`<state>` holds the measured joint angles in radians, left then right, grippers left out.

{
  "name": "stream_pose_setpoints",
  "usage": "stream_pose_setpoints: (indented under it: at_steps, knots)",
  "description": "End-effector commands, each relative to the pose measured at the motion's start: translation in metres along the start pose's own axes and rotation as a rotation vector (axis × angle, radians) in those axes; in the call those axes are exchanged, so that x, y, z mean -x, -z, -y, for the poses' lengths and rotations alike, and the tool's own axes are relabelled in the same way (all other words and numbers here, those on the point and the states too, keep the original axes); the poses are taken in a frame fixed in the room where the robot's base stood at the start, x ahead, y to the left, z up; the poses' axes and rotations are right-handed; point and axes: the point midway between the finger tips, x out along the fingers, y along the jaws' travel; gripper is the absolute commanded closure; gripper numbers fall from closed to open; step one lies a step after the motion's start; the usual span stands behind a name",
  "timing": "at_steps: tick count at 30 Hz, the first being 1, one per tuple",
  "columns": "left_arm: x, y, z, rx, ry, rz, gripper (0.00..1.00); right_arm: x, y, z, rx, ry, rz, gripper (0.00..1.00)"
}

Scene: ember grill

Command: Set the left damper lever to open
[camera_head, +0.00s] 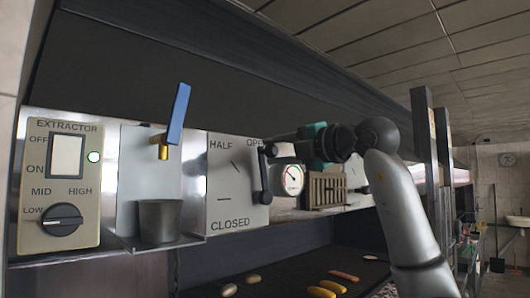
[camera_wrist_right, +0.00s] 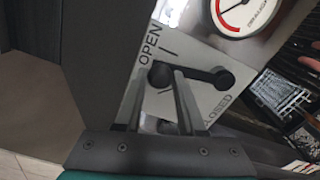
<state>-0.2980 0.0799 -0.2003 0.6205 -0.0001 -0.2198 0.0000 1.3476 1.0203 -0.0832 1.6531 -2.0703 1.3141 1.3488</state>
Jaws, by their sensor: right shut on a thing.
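The left damper lever (camera_head: 264,176) is a black bar with a round knob on a pale plate (camera_head: 224,181) marked HALF, OPEN and CLOSED. It stands nearly upright from its lower hub, with the knob up by the OPEN word. In the right wrist view the lever (camera_wrist_right: 193,77) runs from its hub to the knob near the OPEN word. My right gripper (camera_head: 275,146) reaches in from the right at the knob. In the right wrist view its fingers (camera_wrist_right: 160,85) are on either side of the knob, shut on it. My left gripper is out of view.
A round gauge (camera_head: 291,180) is just right of the lever. A slatted box (camera_head: 326,190) is beyond it. To the left are a blue handle (camera_head: 179,113) above a grey cup (camera_head: 160,221) and the extractor panel (camera_head: 59,186). Food (camera_head: 321,292) lies on the grill below.

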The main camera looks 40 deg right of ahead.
Motion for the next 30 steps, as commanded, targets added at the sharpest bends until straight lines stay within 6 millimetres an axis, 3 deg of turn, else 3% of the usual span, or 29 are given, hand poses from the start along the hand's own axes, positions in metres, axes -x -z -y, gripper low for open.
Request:
stream_pose_setpoints:
  at_steps: [10, 27, 28, 30]
  knots:
    - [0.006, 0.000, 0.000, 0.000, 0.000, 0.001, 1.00, 0.001, -0.018, 0.002, -0.157, -0.003, 0.005, 1.00]
    - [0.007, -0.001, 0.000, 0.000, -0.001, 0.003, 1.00, 0.001, -0.021, 0.004, -0.191, -0.004, 0.006, 1.00]
    - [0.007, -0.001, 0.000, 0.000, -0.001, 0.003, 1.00, 0.001, -0.021, 0.004, -0.191, -0.004, 0.006, 0.60]
    - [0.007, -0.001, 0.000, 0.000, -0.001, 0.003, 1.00, 0.001, -0.021, 0.004, -0.190, -0.004, 0.005, 0.52]
